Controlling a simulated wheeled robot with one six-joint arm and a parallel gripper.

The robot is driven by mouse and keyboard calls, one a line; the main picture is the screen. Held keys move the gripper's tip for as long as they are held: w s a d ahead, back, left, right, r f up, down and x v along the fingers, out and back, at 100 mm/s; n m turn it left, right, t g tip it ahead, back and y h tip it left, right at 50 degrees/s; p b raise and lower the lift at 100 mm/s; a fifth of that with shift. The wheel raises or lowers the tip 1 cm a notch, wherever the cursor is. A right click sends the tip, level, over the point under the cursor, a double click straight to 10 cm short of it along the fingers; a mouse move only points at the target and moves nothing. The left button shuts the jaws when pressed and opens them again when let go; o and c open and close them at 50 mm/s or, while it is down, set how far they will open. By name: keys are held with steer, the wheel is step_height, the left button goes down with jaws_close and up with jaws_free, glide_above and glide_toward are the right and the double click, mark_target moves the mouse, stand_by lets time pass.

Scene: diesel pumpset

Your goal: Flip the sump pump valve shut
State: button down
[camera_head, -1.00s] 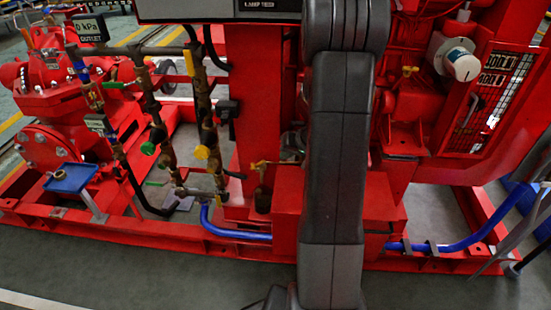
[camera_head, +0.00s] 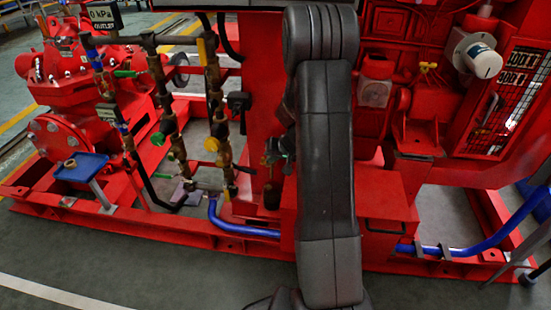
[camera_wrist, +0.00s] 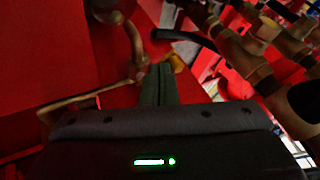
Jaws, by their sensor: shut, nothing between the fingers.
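Several small valves with coloured handles show in the head view, and no label tells which is the sump pump valve. A small brass valve (camera_head: 271,158) sits on the red frame just left of my arm, partly hidden. In the wrist view my gripper (camera_wrist: 161,70) is shut and empty, its dark fingers pointing up the picture. A yellow piece (camera_wrist: 176,62) shows just right of the fingertips; I cannot tell whether they touch. A brass pipe (camera_wrist: 135,45) with a thin arm stands left of the fingers. In the head view the gripper is mostly hidden by my arm.
Brass pipework with a green handle (camera_head: 158,138) and a yellow handle (camera_head: 211,144) stands left of my arm. A blue hose (camera_head: 240,229) runs low along the red base. A blue tray (camera_head: 80,167) is at the left. Open floor lies in front.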

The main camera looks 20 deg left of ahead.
mark_target(264, 158)
steer(key=shift+s+a+m+t+h, duration=0.1)
steer(key=shift+a+m+t+h, duration=0.3)
steer(key=shift+m, duration=0.5)
steer(key=m+t+p, duration=0.1)
steer(key=p, duration=0.2)
steer(key=a+m+h+p, duration=0.1)
steer(key=m+p, duration=0.1)
steer(key=p, duration=0.2)
steer(key=a+m+t+h+p, duration=0.1)
steer(key=m+p, duration=0.1)
steer(key=p, duration=0.1)
steer(key=shift+r+t, duration=0.3)
steer(key=shift+r, duration=0.1)
steer(key=shift+a+f+m+p, duration=0.15)
steer(key=shift+f+m+p, duration=0.2)
steer(key=shift+p, duration=0.55)
steer(key=shift+w, duration=0.2)
steer(key=shift+w+a, duration=0.1)
steer(key=shift+a, duration=0.1)
